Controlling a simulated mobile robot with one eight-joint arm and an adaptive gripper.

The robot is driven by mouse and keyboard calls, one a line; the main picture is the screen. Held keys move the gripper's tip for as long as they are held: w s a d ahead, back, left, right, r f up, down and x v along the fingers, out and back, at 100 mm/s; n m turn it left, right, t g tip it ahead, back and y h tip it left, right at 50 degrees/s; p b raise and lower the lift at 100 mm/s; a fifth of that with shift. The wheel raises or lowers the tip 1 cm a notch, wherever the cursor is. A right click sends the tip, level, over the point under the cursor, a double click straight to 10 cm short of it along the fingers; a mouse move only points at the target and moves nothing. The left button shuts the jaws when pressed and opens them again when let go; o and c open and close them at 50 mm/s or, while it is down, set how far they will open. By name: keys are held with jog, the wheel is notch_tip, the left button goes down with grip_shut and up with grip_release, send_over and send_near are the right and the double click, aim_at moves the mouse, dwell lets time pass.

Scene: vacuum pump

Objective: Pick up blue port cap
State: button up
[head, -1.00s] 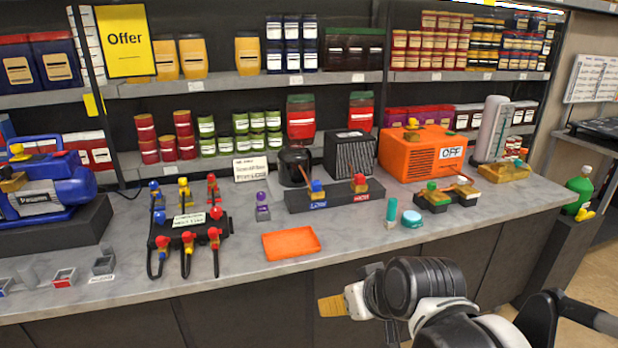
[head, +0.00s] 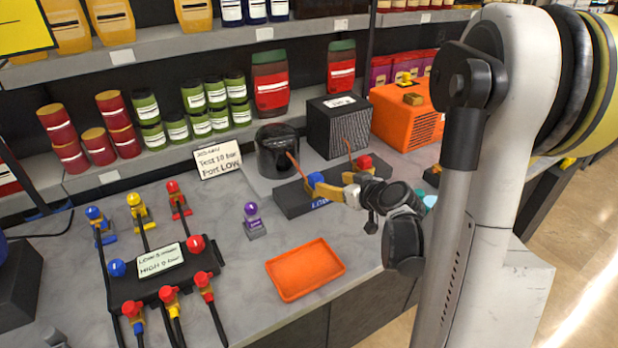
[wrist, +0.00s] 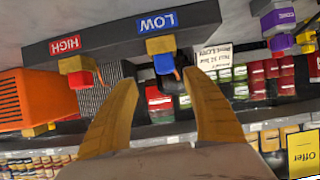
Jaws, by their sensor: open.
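The blue port cap (head: 315,180) sits on the LOW end of a dark port block (head: 290,204). In the wrist view the blue cap (wrist: 163,63) shows below the blue LOW label, on a brass-coloured fitting. My gripper (head: 326,186) is at the LOW end of the block, beside the cap. In the wrist view the two yellow fingers of my gripper (wrist: 163,80) are spread wide and empty, with the cap lying between the fingertip lines. I cannot tell whether a finger touches it. My gripper and wrist partly hide the block in the head view.
A red cap (head: 362,162) sits on the HIGH end beside my gripper. A black pot (head: 278,150) and a black ribbed box (head: 340,125) stand behind. A purple-topped fitting (head: 252,220), an orange tray (head: 305,270) and a hose manifold (head: 160,280) are at the front left.

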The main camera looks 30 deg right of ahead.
aim_at(318, 177)
jog(key=x, duration=0.3)
jog(key=shift+f+b, duration=0.1)
jog(key=shift+b, duration=0.25)
jog(key=x, duration=0.2)
jog(key=b+x, duration=0.1)
jog(key=a+b+x, duration=0.1)
jog(key=x, duration=0.1)
jog(key=shift+w+r, duration=0.25)
jog(key=shift+w, duration=0.2)
jog(key=shift+r, duration=0.1)
grip_shut()
